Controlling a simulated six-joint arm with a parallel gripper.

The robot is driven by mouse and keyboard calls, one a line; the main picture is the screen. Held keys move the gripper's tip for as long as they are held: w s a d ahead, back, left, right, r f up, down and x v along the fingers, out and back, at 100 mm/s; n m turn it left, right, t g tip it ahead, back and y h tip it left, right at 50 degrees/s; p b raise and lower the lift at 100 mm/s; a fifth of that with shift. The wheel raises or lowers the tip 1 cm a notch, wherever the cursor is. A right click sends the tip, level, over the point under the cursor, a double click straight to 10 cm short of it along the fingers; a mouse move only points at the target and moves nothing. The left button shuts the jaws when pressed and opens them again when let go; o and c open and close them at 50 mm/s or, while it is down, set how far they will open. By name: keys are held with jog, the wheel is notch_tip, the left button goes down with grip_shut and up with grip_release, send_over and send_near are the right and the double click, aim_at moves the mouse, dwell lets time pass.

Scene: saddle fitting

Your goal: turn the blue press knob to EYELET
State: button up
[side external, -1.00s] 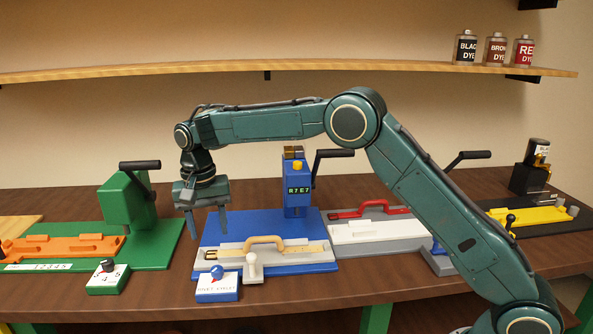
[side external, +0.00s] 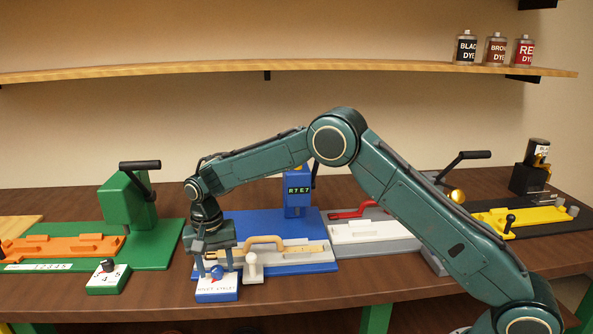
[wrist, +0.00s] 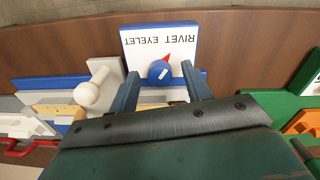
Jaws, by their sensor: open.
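The blue press knob (side external: 217,272) sits on a small white-topped blue box (side external: 216,290) at the front of the blue station. In the wrist view the blue knob (wrist: 160,73) has a red pointer, and the upside-down label (wrist: 160,41) reads RIVET on the right and EYELET on the left. The pointer leans toward the RIVET side. My gripper (side external: 215,270) points down over the box, its jaws open. In the wrist view my gripper's fingers (wrist: 162,85) stand on either side of the knob, with gaps showing.
A white round-topped post (side external: 252,266) stands close beside the knob box. The blue press (side external: 297,200) has a display and stands behind a tan-handled fixture (side external: 290,255). A green station (side external: 160,240) with its own dial box (side external: 108,279) is to the left.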

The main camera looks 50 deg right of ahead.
jog(key=c, duration=1)
jog(key=shift+n, duration=0.5)
jog(key=n, duration=0.2)
jog(key=shift+n, duration=0.3)
jog(key=n, duration=0.3)
jog(key=shift+n, duration=0.3)
jog(key=n, duration=0.6)
jog(key=shift+n, duration=0.4)
